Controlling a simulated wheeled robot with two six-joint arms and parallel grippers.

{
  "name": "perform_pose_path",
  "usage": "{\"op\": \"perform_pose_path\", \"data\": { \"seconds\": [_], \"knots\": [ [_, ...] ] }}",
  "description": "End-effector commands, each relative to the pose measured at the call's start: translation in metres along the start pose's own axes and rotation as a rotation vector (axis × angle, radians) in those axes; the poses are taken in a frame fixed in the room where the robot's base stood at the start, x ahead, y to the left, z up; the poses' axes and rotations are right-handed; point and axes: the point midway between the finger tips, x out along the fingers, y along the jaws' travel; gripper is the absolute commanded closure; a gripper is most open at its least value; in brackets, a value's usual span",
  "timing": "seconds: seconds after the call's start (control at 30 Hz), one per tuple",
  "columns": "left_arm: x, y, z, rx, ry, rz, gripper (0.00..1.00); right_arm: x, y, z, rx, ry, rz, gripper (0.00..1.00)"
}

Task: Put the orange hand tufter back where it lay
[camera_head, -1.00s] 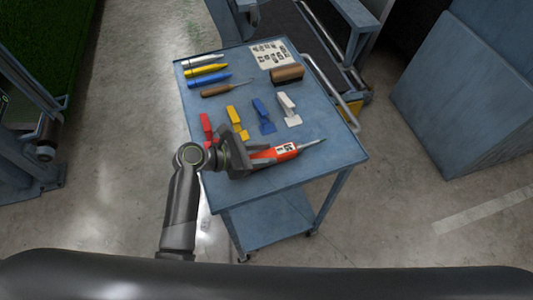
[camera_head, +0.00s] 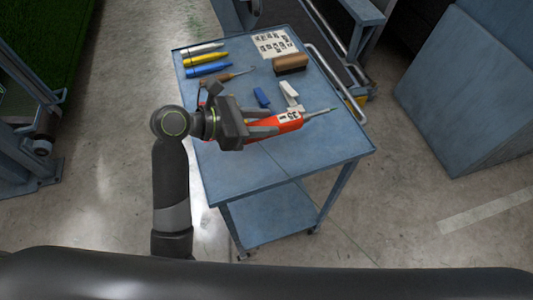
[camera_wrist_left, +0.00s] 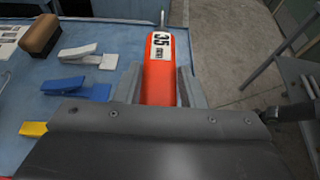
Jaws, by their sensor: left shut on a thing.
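The orange hand tufter (camera_head: 290,122) has a white label marked 35 and a thin metal tip pointing right in the head view. My left gripper (camera_head: 268,130) is shut on its body and holds it over the blue cart top (camera_head: 250,172). The tufter (camera_wrist_left: 158,75) also shows between the two fingers of my left gripper (camera_wrist_left: 160,90) in the left wrist view, its tip pointing away. The tufter's rear end is hidden by the gripper. It appears raised above the cart, but the height is hard to tell. My right gripper is not in view.
The cart's front part is bare.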

Motion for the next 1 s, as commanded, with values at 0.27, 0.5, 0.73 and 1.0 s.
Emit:
{"op": "perform_pose_path", "data": {
  "seconds": [0.27,0.5,0.73,1.0],
  "knots": [
    [0.018,-0.001,-0.044,-0.004,-0.001,-0.001,1.0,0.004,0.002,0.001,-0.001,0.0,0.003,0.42],
    [0.028,-0.001,-0.068,-0.005,-0.001,-0.001,1.0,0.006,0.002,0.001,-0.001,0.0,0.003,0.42],
    [0.036,-0.001,-0.086,-0.001,-0.002,0.0,1.0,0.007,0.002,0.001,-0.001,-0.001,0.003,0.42],
    [0.036,-0.001,-0.086,-0.001,-0.002,0.0,1.0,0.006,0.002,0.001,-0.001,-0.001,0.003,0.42]
  ]
}}
